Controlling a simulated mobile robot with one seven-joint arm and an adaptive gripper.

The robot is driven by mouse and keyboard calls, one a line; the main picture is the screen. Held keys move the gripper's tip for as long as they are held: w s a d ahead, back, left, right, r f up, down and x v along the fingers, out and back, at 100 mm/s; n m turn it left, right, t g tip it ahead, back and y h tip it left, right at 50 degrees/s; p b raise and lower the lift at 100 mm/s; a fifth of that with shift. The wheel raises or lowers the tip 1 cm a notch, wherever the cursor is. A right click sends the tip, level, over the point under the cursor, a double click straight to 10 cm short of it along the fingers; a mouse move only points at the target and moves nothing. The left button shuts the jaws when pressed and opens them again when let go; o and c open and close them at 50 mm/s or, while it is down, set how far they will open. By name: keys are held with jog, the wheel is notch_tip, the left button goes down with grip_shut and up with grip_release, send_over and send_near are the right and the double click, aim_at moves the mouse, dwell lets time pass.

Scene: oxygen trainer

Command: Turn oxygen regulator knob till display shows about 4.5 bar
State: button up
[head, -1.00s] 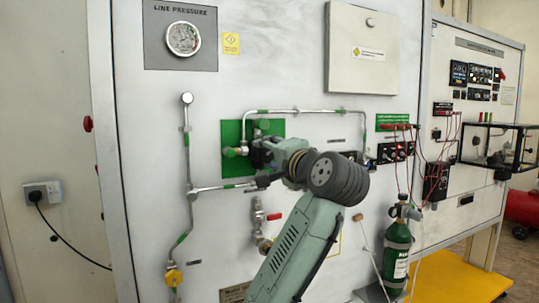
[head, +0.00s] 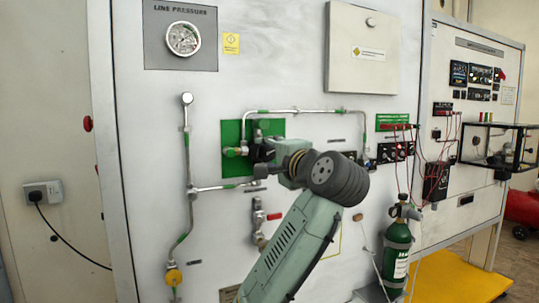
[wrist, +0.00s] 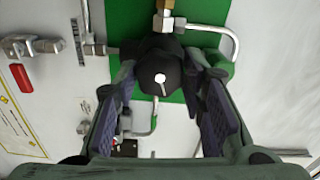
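The black round regulator knob (wrist: 160,72), with a white centre and a pale pointer mark, faces the wrist camera in front of a green panel. My gripper (wrist: 163,75) straddles it, one finger on each side, with the fingers spread; slight gaps seem to show, and contact is unclear. In the head view my gripper (head: 262,158) is at the green panel (head: 232,132), and my wrist hides most of the knob. The round line pressure gauge (head: 183,39) is at the upper left of the board; its reading is too small to tell.
Metal pipes (head: 189,140) run left of and above the panel. A red-handled valve (head: 272,216) sits below. A green oxygen cylinder (head: 397,248) stands at the right, near red cables (head: 412,160). In the wrist view a green fitting (wrist: 220,66) lies close beside the right finger.

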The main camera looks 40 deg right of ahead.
jog(key=o, duration=0.4)
jog(key=v, duration=1.2)
jog(key=shift+a, duration=0.1)
